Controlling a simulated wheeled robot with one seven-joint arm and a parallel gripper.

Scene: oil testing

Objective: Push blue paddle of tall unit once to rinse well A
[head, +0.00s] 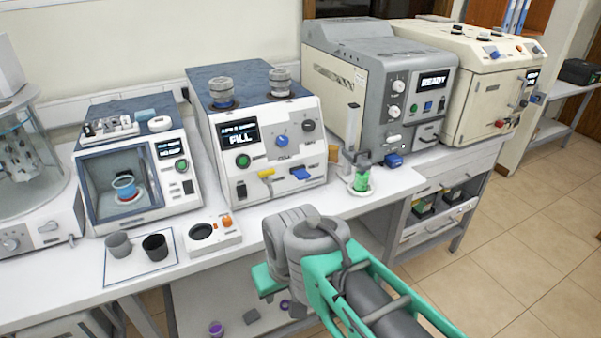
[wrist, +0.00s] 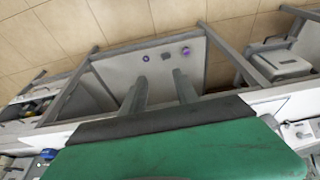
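The tall unit (head: 230,160) is a white box with a dark blue top, standing mid-bench in the head view. Its screen reads "FILL". The blue paddle (head: 301,173) sticks out low on the right of its front, right of a yellow paddle (head: 266,174). My gripper (head: 280,296) is in front of the bench, below and apart from the blue paddle. The wrist view shows its two fingers (wrist: 161,84) apart with nothing between them. The paddle is not identifiable there.
A small white device (head: 212,233) and two cups (head: 155,246) (head: 118,245) are to the left. Under the bench is a shelf (wrist: 170,65) with small items.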

